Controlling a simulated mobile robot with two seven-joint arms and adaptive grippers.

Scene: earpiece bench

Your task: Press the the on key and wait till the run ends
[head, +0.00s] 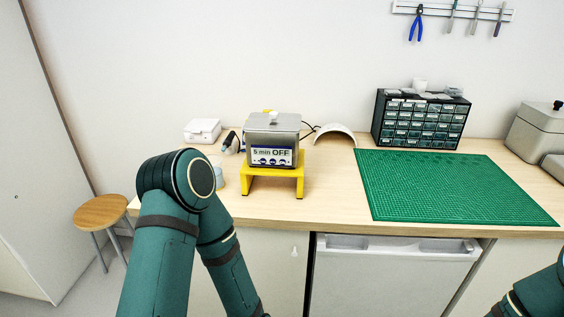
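A small steel cleaner box (272,135) with a lid stands on a yellow stand (247,186) near the front of the bench. Its front panel (271,156) faces me and reads "5 min OFF". A row of small dark blue keys runs below that text; their labels are too small to read. My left arm comes up at the left with its elbow bent, and its gripper is out of the picture. Only a piece of my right arm shows at the lower right corner, and its gripper is out of the picture. Nothing touches the cleaner's keys.
A green cutting mat (450,185) covers the bench's right part. A drawer cabinet (421,122) and a white curved piece (335,134) stand behind. A white box (202,131) is at back left. A stool (101,211) stands left of the bench. Grey boxes (537,130) stand far right.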

